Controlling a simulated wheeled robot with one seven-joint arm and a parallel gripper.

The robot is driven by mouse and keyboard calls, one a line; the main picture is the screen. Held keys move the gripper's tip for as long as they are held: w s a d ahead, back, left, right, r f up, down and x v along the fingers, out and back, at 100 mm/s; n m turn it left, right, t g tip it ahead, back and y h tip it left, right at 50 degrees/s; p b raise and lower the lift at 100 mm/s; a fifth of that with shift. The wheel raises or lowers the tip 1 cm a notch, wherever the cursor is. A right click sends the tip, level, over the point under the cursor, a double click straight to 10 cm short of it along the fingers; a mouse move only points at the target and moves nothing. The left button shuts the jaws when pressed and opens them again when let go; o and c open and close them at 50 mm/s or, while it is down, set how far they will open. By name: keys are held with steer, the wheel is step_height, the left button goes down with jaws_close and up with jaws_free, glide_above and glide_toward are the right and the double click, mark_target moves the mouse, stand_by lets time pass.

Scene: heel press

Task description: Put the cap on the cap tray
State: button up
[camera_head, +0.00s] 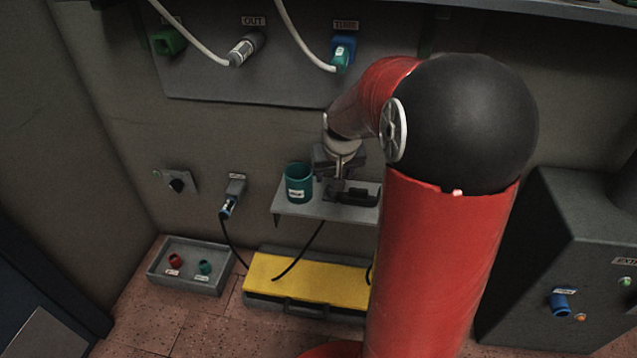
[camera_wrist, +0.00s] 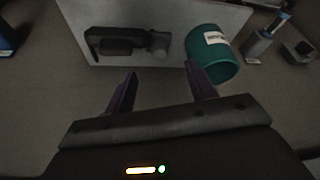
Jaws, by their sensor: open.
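A grey tray (camera_head: 187,283) on the floor at the left holds a small red cap-like piece (camera_head: 175,261) and a small teal one (camera_head: 205,267), both with unreadable labels. Which piece is the task's cap, and whether this is the cap tray, I cannot tell. My gripper (camera_wrist: 160,69) is open with nothing between its fingers. In the head view it hangs over the wall shelf (camera_head: 300,210), partly hidden by my arm. The wrist view shows a dark handled tool (camera_wrist: 118,43) and a teal cup (camera_wrist: 210,58) on the shelf beyond the fingertips.
A yellow-topped box (camera_head: 300,280) stands on the floor below the shelf, right of the tray. A wall panel (camera_head: 240,85) above carries a green fitting, a grey plug and a blue-and-green plug with cables. A dark cabinet (camera_head: 560,230) stands at the right. My arm hides the middle.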

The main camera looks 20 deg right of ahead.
mark_target(332, 192)
steer(key=x, duration=0.3)
steer(key=b+x, duration=0.1)
steer(key=x, duration=0.5)
steer(key=shift+w+d+f, duration=0.2)
steer(key=shift+w+d, duration=0.1)
steer(key=c, duration=0.9)
steer(key=shift+o, duration=0.2)
steer(key=shift+r, duration=0.1)
